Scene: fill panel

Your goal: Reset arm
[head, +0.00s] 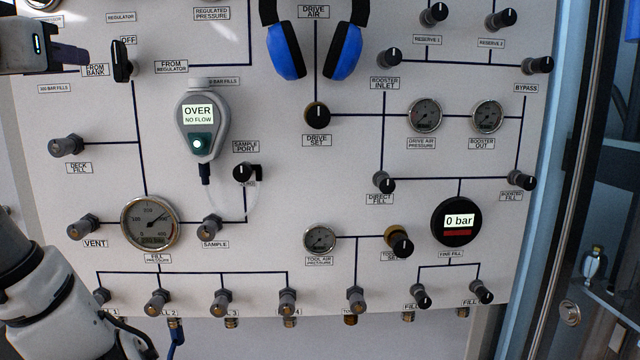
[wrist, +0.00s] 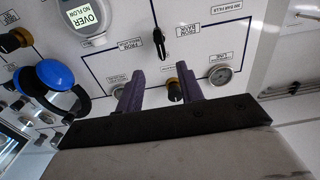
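My gripper (wrist: 160,82) shows in the wrist view with its two purple fingers spread apart and nothing held between them. A dark knob with a brass-coloured collar (wrist: 174,90) shows in the gap between the fingers; I cannot tell how far beyond the fingertips it lies. In the head view, a dark end part of my arm (head: 38,46) is at the upper left, in front of the panel (head: 300,190). My white arm links fill the lower left and hide part of the panel's lower left corner.
The panel carries several knobs, gauges and a handheld meter reading OVER, NO FLOW (head: 199,118). Blue headphones (head: 284,54) hang at the top. The black FROM BANK lever (head: 122,61) is close to my arm's end. A glass door frame (head: 568,150) stands at right.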

